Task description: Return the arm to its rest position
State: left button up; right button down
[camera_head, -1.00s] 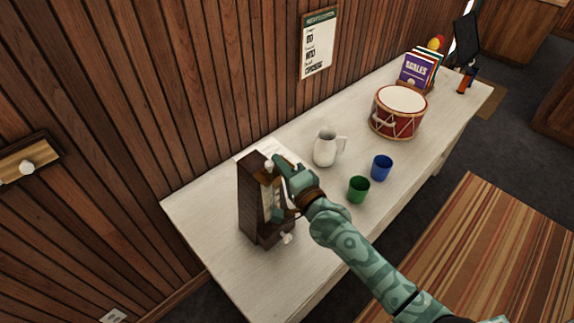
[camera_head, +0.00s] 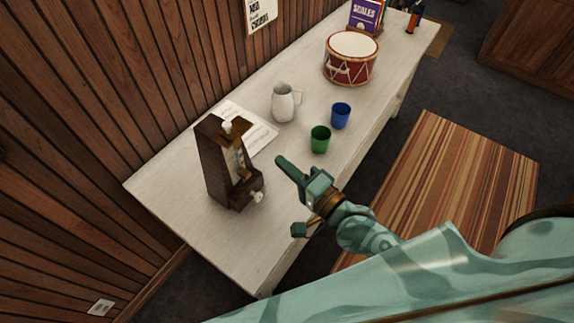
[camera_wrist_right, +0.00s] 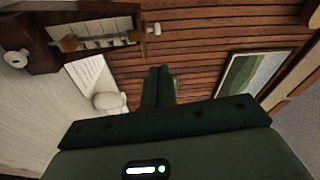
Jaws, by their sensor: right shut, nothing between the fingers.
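My right gripper (camera_head: 281,163) is shut and empty. It is above the near right part of the white table (camera_head: 158,184), to the right of the brown metronome (camera_head: 212,168) and clear of it. In the right wrist view its two fingers (camera_wrist_right: 159,74) are together with nothing between them. The metronome stands upright on the table, and part of it shows at the top left of the right wrist view (camera_wrist_right: 95,28). My right arm comes in from the lower right in the head view. My left gripper is not in view.
A sheet of paper (camera_head: 257,131), a white jug (camera_head: 284,104), a green cup (camera_head: 320,140), a blue cup (camera_head: 341,116) and a red drum (camera_head: 350,62) stand or lie on the table. A wood-panelled wall (camera_head: 100,95) is behind. A striped rug (camera_head: 450,185) lies on the right.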

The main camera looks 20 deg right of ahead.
dwell(0.6)
jog(key=s+d+f+n+g+h+b, duration=0.1)
jog(key=s+d+f+n+g+h, duration=0.2)
jog(key=f, duration=0.8)
jog(key=s+d+f+n+g+b, duration=0.1)
jog(key=s+d+f+n+g, duration=0.2)
jog(key=f, duration=0.7)
jog(key=s+d+f+n+g+h+b, duration=0.1)
jog(key=s+d+f+n+g+h, duration=0.3)
jog(key=f, duration=0.7)
jog(key=s+f+n+g+b, duration=0.5)
jog(key=s+f+b, duration=0.4)
jog(key=s+f, duration=1.6)
jog(key=shift+s+d+g+h+b, duration=0.3)
jog(key=shift+s+d+g, duration=0.15)
jog(key=shift+s+g, duration=0.2)
